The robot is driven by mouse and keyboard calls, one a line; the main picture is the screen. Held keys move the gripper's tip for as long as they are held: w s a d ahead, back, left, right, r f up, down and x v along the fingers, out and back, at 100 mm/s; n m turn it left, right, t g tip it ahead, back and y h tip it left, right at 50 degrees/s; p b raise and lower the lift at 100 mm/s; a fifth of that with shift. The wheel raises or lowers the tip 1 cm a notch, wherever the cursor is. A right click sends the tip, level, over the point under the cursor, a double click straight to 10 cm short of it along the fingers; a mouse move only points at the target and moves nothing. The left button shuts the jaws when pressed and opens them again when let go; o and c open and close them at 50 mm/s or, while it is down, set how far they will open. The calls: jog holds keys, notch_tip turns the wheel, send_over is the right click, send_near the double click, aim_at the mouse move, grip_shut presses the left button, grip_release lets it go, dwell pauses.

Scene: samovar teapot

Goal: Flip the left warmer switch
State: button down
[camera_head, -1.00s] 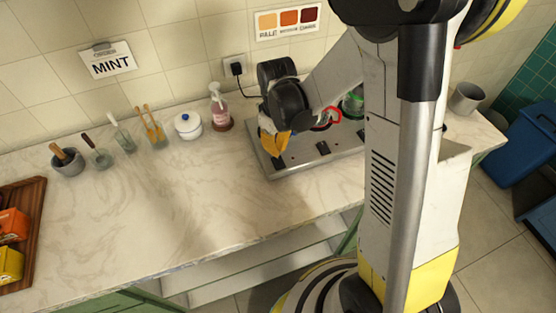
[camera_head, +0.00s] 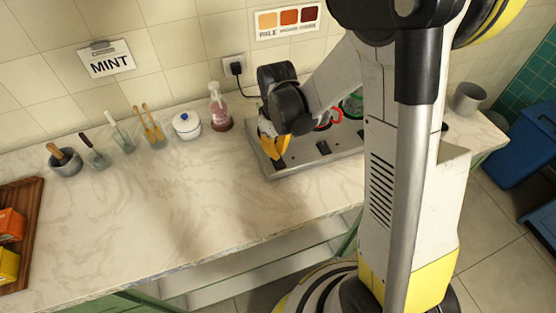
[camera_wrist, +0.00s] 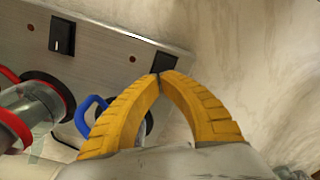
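The metal warmer panel (camera_head: 301,164) lies on the counter, with a row of black switches along its front. The left switch (camera_wrist: 164,62) is right at my fingertips in the wrist view, partly covered by them; I cannot tell whether they touch it. My gripper (camera_wrist: 156,77) has its yellow fingers closed tip to tip with nothing between them. In the head view my gripper (camera_head: 277,157) points down at the panel's left end. The middle switch (camera_head: 323,147) is clear of it and also shows in the wrist view (camera_wrist: 62,34).
A blue ring handle (camera_wrist: 88,112) and a red-ringed glass pot (camera_wrist: 35,108) stand close behind the switches. A pink pump bottle (camera_head: 219,112) and a white lidded pot (camera_head: 187,125) stand left of the panel. The counter's front (camera_head: 190,205) is clear.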

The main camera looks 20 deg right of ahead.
jog(key=shift+f+b, duration=0.65)
jog(key=shift+f, duration=0.1)
dwell(0.4)
jog(key=shift+r+p, duration=2.45)
jog(key=shift+r, duration=1.05)
jog(key=shift+s+r, duration=0.1)
jog(key=shift+r, duration=0.3)
jog(key=s+r+m+t+b, duration=0.4)
jog(key=s+r+m+t, duration=0.2)
jog(key=s+r, duration=0.5)
jog(key=shift+s+r+t, duration=0.3)
jog(key=shift+s+t, duration=0.3)
jog(key=shift+s, duration=0.2)
